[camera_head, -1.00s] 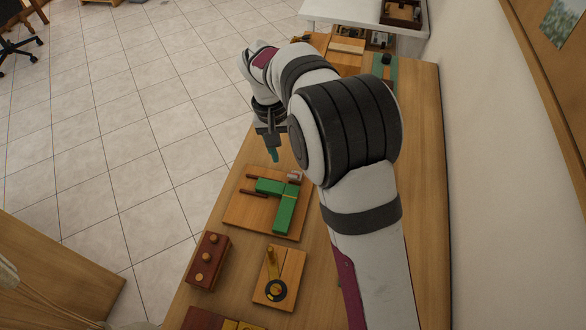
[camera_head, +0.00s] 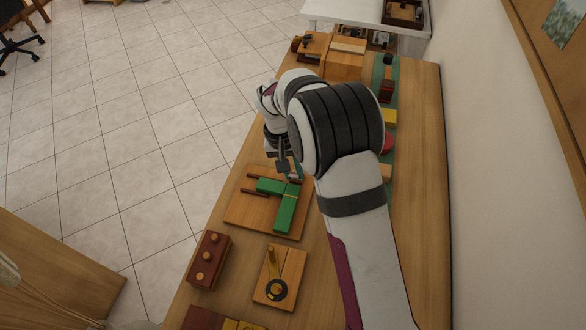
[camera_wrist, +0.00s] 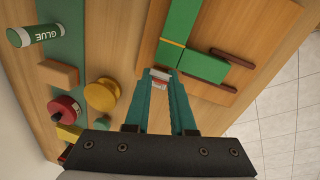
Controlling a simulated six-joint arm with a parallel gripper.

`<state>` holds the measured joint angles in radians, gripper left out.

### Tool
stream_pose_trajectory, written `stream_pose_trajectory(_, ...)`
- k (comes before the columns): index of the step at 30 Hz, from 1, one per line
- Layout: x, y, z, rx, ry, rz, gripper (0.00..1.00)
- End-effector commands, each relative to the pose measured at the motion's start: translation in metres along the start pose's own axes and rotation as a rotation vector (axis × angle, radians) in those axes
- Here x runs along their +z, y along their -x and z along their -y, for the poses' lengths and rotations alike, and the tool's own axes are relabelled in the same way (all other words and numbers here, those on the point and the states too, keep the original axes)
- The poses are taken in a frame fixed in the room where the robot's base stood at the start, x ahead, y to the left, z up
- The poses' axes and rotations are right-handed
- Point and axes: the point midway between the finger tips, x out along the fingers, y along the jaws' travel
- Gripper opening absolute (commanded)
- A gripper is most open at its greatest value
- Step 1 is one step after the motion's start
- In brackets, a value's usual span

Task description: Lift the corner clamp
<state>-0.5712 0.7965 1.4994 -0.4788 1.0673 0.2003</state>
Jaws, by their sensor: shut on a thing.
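The green bars (camera_wrist: 178,40) lie in an L on a wooden board (camera_head: 234,212). My gripper (camera_wrist: 159,83) is shut on the clamp, pointing down at the board's far corner. In the head view my gripper (camera_head: 293,174) covers most of the clamp. I cannot tell whether the clamp is clear of the bars.
Dark red strips (camera_head: 255,192) lie on the board beside the green bars. A red-brown block with knobs (camera_head: 208,260) and a wooden plate with a lever (camera_head: 280,275) stand nearer.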

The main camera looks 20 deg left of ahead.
Motion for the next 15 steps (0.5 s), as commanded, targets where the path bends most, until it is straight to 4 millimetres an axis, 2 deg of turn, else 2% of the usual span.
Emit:
stream_pose_trajectory(8,-0.002,0.000,-0.001,-0.001,0.001,0.015,0.00)
stream_pose_trajectory(15,-0.017,0.002,-0.005,-0.044,0.035,0.232,0.00)
